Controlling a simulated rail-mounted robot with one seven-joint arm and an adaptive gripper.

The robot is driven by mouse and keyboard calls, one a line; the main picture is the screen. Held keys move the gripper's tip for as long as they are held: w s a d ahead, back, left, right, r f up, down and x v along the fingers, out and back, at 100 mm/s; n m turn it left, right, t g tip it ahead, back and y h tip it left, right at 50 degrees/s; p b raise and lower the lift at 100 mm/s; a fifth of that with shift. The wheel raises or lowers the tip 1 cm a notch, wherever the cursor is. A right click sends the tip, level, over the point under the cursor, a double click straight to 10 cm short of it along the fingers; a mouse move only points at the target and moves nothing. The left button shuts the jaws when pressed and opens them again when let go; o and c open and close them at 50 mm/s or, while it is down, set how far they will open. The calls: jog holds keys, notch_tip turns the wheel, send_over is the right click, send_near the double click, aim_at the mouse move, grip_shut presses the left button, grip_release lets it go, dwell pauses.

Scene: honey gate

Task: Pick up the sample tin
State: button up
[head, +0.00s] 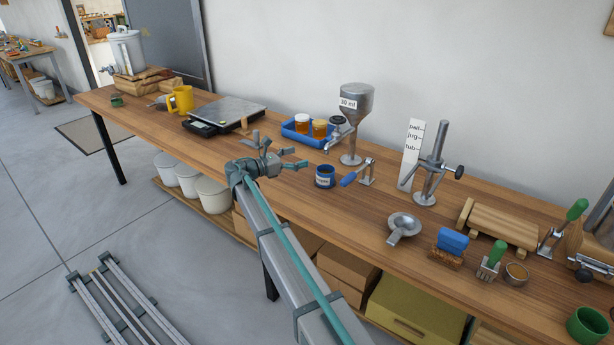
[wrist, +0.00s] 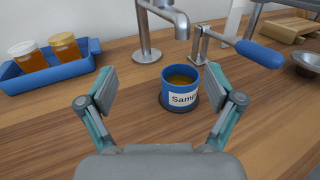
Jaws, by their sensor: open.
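The sample tin is a small blue open tin (head: 325,176) with a white label, standing upright on the wooden bench. In the wrist view the tin (wrist: 180,88) shows amber contents, a label reading "Samp", and a dark round base under it. My gripper (head: 298,158) is open and empty, close to the left of the tin in the head view. In the wrist view the tin is ahead of my gripper (wrist: 162,92), between the lines of the two fingers and nearer the right one. The fingers do not appear to touch it.
A steel funnel stand (head: 352,130) with a tap is behind the tin. A blue-handled clamp (head: 362,175) stands close on its right. A blue tray (head: 293,135) with two amber jars is behind left. The bench (head: 270,205) in front is bare.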

jog(key=s+d+m+g, duration=0.1)
jog(key=d+g, duration=0.1)
jog(key=d, duration=0.1)
send_near(333, 169)
jog(key=shift+h, duration=0.4)
jog(key=shift+f+p+x, duration=0.15)
jog(key=shift+p+x, duration=0.25)
jog(key=shift+x, duration=1.35)
jog(key=shift+f+p+x, duration=0.15)
jog(key=shift+p+x, duration=0.25)
jog(key=shift+x, duration=1.35)
jog(key=c, duration=1.3)
jog(key=shift+c, duration=0.2)
